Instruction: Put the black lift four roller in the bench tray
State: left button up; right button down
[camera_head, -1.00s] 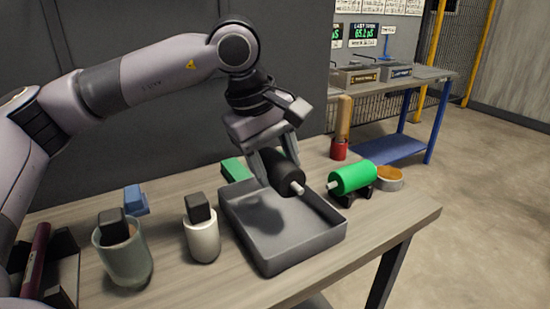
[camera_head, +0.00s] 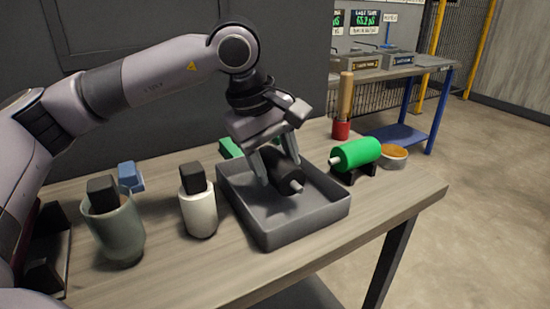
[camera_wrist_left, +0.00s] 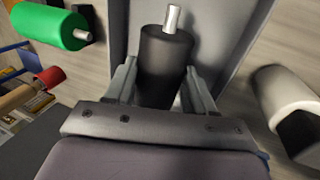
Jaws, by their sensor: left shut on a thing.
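The black roller (camera_head: 287,177) has a pale metal shaft end. My left gripper (camera_head: 274,172) is shut on it, with one finger on each side, and holds it inside the walls of the grey bench tray (camera_head: 292,231). I cannot tell whether the roller touches the tray floor. In the left wrist view the roller (camera_wrist_left: 165,62) sits between the fingers of my left gripper (camera_wrist_left: 165,85), with its shaft pointing away over the tray (camera_wrist_left: 225,30). My right gripper is not in view.
A green roller (camera_head: 358,153) rests on a black stand right of the tray, beside a round orange-topped dish (camera_head: 393,157). A white bottle (camera_head: 198,208) and a grey-green cup (camera_head: 117,232) stand to the left. A red-based wooden-handled tool (camera_head: 344,108) stands behind.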

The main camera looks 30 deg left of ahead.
pick_arm(q)
jog(key=o, duration=1.3)
jog(key=shift+r, duration=0.1)
jog(key=p+v, duration=0.1)
jog(key=v, duration=0.6)
jog(key=shift+s, duration=0.1)
